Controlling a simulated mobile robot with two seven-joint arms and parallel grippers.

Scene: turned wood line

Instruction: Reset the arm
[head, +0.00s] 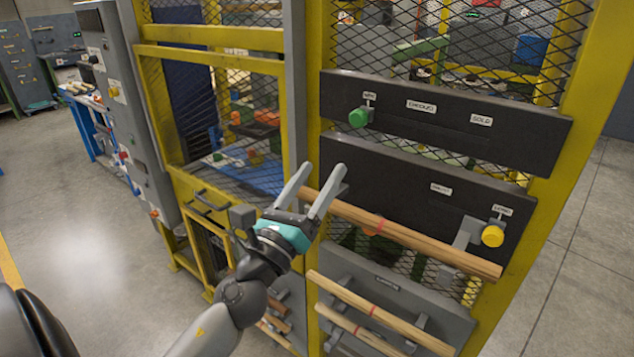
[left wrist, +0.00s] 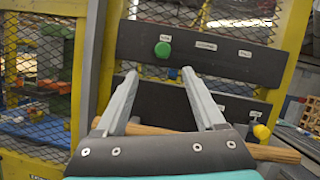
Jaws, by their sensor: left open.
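My left gripper (head: 322,170) is in front of the yellow caged machine, its two grey fingers spread apart with nothing between them. In the left wrist view the open fingers (left wrist: 159,74) point at the dark panels. A wooden rod (head: 405,234) lies across the lower dark panel, just right of and below the fingers. I cannot tell whether a finger touches it. The rod (left wrist: 270,153) also shows behind the gripper in the left wrist view. My right gripper is in neither view.
The upper dark panel (head: 440,112) carries a green knob (head: 359,117); the lower one has a yellow knob (head: 492,236). More wooden rods (head: 380,315) rest below. A grey control cabinet (head: 125,110) stands at left. The floor (head: 80,210) at left is clear.

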